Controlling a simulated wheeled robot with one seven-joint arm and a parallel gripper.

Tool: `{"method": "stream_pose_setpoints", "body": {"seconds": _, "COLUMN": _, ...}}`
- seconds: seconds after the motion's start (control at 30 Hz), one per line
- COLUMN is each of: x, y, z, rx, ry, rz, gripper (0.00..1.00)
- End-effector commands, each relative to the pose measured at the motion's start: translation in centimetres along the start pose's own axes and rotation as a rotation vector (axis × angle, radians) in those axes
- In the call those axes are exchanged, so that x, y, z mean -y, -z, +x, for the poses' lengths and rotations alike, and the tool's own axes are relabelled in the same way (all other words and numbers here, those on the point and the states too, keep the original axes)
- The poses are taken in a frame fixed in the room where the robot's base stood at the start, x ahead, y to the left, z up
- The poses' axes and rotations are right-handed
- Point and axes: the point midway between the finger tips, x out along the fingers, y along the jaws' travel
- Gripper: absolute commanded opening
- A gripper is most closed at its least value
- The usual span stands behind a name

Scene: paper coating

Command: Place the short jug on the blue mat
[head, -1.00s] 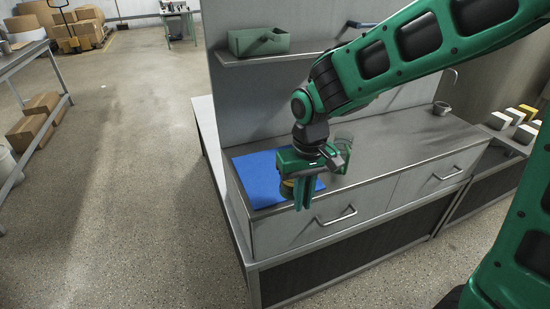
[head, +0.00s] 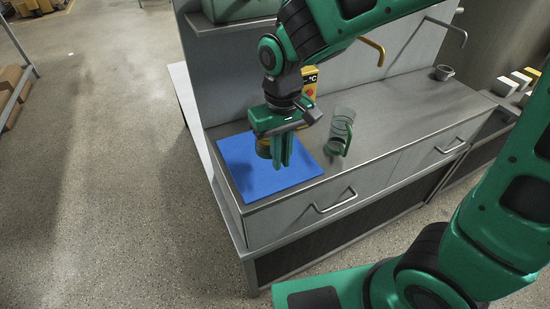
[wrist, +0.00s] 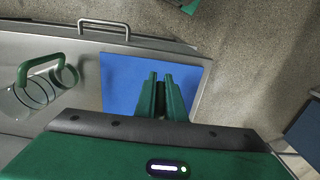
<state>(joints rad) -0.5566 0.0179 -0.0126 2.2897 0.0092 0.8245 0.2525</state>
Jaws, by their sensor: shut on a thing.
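The blue mat (head: 262,184) lies flat at the left end of the metal counter; it also shows in the wrist view (wrist: 120,80). My gripper (head: 283,160) points down over the mat, its fingers close together. It is shut on what appears to be the short jug (head: 263,148), of which only a small amber-brown part shows beside the fingers. The rest is hidden, and I cannot tell whether it touches the mat. In the wrist view the fingers (wrist: 160,80) stand over the mat and the held thing is hidden.
A taller clear jug (head: 343,120) with a green handle stands right of the mat; it also shows in the wrist view (wrist: 32,92). A yellow device (head: 309,80) is behind my gripper. A small grey cup (head: 444,72) stands far right.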

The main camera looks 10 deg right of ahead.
Motion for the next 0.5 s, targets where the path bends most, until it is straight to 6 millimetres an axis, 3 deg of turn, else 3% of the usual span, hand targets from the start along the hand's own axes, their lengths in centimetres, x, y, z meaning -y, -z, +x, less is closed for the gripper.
{"method": "stream_pose_setpoints", "body": {"seconds": 0.23, "x": -1.4, "y": 4.1, "z": 2.7, "rx": 0.001, "ry": 0.000, "rz": 0.000, "gripper": 0.00}}
{"method": "stream_pose_setpoints", "body": {"seconds": 0.5, "x": -1.9, "y": 5.6, "z": 3.9, "rx": -0.001, "ry": 0.000, "rz": -0.001, "gripper": 0.00}}
